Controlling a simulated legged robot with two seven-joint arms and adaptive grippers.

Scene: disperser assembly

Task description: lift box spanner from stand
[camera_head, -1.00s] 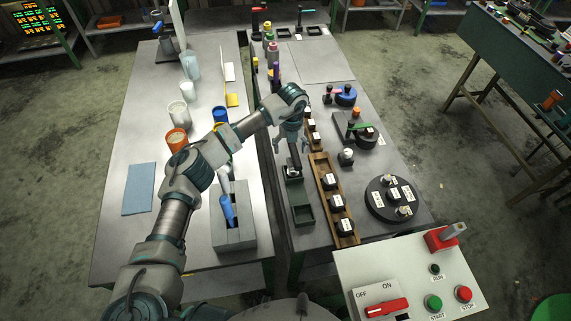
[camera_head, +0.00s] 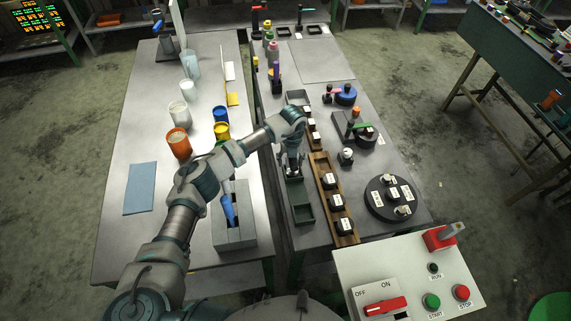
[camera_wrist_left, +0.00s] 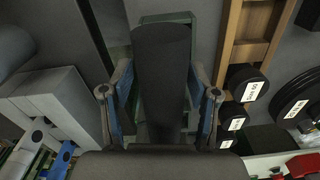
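My left gripper (camera_head: 292,168) is low over a small dark green stand (camera_head: 294,184) on the right-hand table. In the left wrist view its two blue-padded fingers (camera_wrist_left: 162,95) stand on either side of a black upright part (camera_wrist_left: 162,62), seemingly the box spanner. Gaps show between fingers and part, so the gripper looks open. The stand's green rim also shows behind the part (camera_wrist_left: 165,17). The gripper and wrist mostly hide the spanner in the head view, and its lower end is hidden. My right gripper is not in view.
A wooden rack (camera_head: 328,190) with black labelled pieces stands close right of the gripper. An empty green tray (camera_head: 303,213) lies in front. A grey box (camera_head: 234,236) with a blue-handled tool stands left, across the gap between tables. A round black holder (camera_head: 372,200) is further right.

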